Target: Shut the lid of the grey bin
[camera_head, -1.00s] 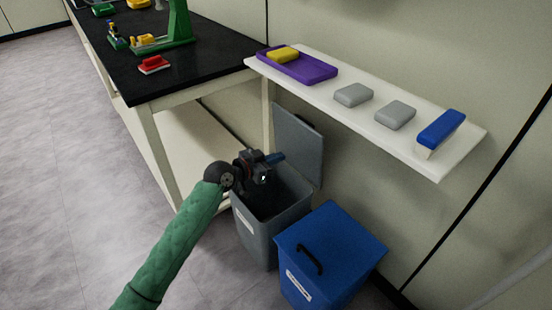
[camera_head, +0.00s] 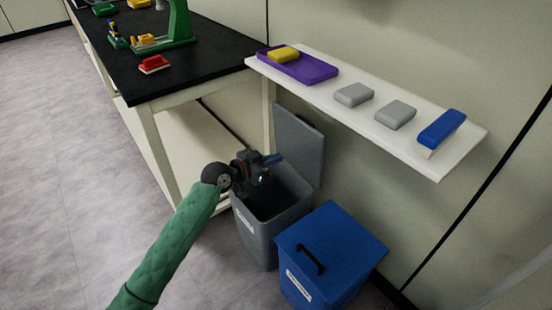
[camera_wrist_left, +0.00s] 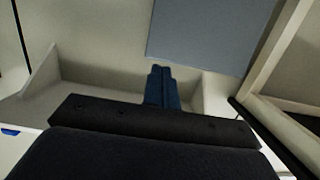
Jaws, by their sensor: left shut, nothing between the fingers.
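The grey bin (camera_head: 264,246) stands on the floor beside the bench, and its lid (camera_head: 298,144) is open, standing upright at the back near the wall. The lid also shows at the top of the left wrist view (camera_wrist_left: 205,32) as a flat grey panel. My left gripper (camera_head: 274,159) is above the bin's opening, its blue fingers pointing toward the lid. In the left wrist view the fingers (camera_wrist_left: 161,86) are shut together with nothing between them. I cannot tell from the pictures whether the fingertips touch the lid. My right gripper is not in view.
A blue bin (camera_head: 330,250) with a closed lid and black handle stands right of the grey bin. A white shelf (camera_head: 440,165) with a purple tray (camera_head: 318,72) and several blocks hangs above. The black-topped bench (camera_head: 215,75) is at left; floor at left is clear.

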